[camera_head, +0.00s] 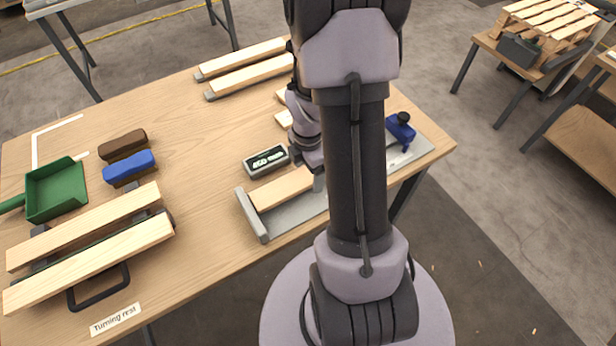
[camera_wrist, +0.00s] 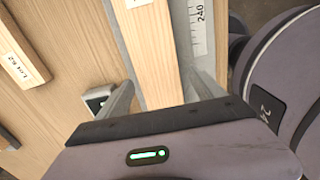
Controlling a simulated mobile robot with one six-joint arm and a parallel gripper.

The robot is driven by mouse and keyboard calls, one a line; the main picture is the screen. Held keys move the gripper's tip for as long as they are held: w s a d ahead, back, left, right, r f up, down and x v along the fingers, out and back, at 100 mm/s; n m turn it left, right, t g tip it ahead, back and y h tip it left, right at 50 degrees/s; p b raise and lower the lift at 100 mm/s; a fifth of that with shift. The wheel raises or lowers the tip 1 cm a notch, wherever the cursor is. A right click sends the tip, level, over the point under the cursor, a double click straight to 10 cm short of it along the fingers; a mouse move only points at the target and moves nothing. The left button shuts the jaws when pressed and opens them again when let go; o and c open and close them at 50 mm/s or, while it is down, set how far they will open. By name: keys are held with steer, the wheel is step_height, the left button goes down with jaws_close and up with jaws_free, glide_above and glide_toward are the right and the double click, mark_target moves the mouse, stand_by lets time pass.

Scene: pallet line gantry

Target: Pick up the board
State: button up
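The board (camera_head: 280,188) is a pale wooden strip lying in a grey metal measuring fixture (camera_head: 290,214) near the table's front edge. My arm hides its right part in the head view. In the wrist view the board (camera_wrist: 152,50) runs lengthwise between my fingers, beside a scale strip marked 240 (camera_wrist: 199,25). My gripper (camera_wrist: 164,80) is open, with one finger on each side of the board and a visible gap to it. In the head view my gripper (camera_head: 317,182) is mostly hidden behind my arm.
A readout box (camera_head: 267,161) stands just behind the fixture. A blue clamp-like tool (camera_head: 400,131) is at its right end. Two boards (camera_head: 250,75) lie at the back.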

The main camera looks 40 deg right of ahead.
steer(key=c, duration=1.4)
steer(key=shift+r, duration=0.1)
steer(key=shift+c, duration=0.2)
